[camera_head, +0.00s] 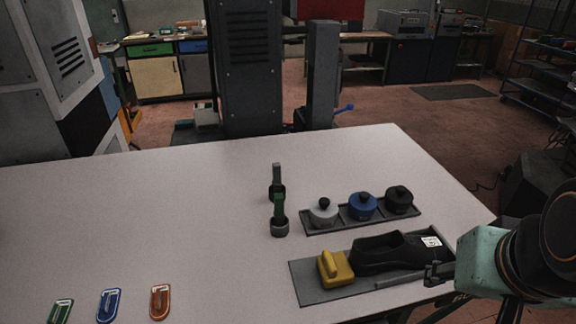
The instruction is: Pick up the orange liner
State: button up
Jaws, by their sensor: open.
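The orange liner (160,302) lies flat on the white table near its front edge, at the bottom left of the head view. It is the rightmost of three similar U-marked pieces; a blue one (110,305) and a green one (61,312) lie to its left.
A grey mat (310,289) holds a yellow block (335,268) and a black shoe (390,252). Behind it, a dark tray (333,228) holds white, blue and black knobbed pots. Upright green and grey tools (279,215) stand left of them. The table's left middle (120,220) is clear.

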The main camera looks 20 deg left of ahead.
aim_at(160, 307)
jog(key=u, duration=2.15)
jog(key=z, duration=0.4)
jog(key=l+z, duration=0.2)
jog(key=z, duration=0.2)
jog(key=k+l+z, duration=0.1)
jog(key=z, duration=0.25)
jog(key=j+z, duration=0.15)
jog(key=z, duration=0.25)
jog(key=j+z, duration=0.15)
jog(key=z, duration=0.25)
jog(key=u, duration=1.95)
